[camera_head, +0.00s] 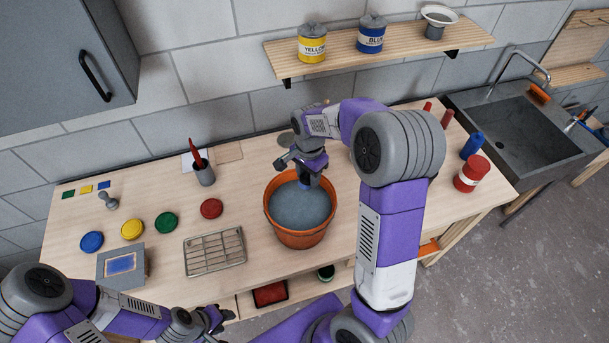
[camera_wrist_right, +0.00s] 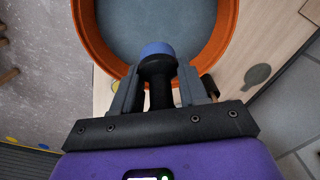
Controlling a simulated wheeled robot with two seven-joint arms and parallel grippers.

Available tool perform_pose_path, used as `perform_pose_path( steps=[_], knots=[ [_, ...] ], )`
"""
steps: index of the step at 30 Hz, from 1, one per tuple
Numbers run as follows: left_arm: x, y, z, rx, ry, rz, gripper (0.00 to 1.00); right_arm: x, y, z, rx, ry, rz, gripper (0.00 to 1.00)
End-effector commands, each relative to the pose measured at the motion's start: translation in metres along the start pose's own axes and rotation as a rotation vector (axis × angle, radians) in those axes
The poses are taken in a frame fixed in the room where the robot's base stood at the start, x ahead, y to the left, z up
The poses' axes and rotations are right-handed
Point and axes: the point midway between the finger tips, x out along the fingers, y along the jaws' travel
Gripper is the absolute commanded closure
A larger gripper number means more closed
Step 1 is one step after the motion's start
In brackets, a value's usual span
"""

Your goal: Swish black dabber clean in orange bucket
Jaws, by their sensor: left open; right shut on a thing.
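The orange bucket (camera_head: 299,237) stands on the wooden bench and holds grey water. My right gripper (camera_head: 303,173) is above the bucket's back rim, fingers pointing down. In the right wrist view it is shut on the black dabber (camera_wrist_right: 159,80), which has a dark handle and a blue tip (camera_wrist_right: 157,49). The tip is over the inside of the orange bucket (camera_wrist_right: 232,30); I cannot tell whether it touches the water. My left gripper (camera_head: 218,318) is open and empty, low in front of the bench.
A wire rack (camera_head: 214,252), a tray with a blue pad (camera_head: 122,265) and several coloured paint discs lie left of the bucket. A dark cup (camera_head: 205,174) stands behind. Red and blue containers (camera_head: 471,173) stand at the right, beside the sink (camera_head: 525,130).

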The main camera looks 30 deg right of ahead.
Motion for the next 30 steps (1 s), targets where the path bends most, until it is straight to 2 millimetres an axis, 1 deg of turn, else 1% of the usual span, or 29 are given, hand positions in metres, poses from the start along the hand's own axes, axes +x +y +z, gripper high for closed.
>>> perform_pose_path(
  steps=[1,11,30],
  knots=[
    [0.005,-0.002,0.000,0.000,0.000,0.000,0.57,0.005,0.000,-0.003,0.001,0.000,0.000,0.88],
    [0.020,-0.007,-0.001,0.000,0.000,0.000,0.57,0.026,0.000,-0.020,0.002,-0.001,0.000,0.88],
    [0.053,-0.020,-0.003,0.000,0.000,0.000,0.57,0.073,0.001,0.002,-0.002,0.000,0.000,0.88]
  ],
)
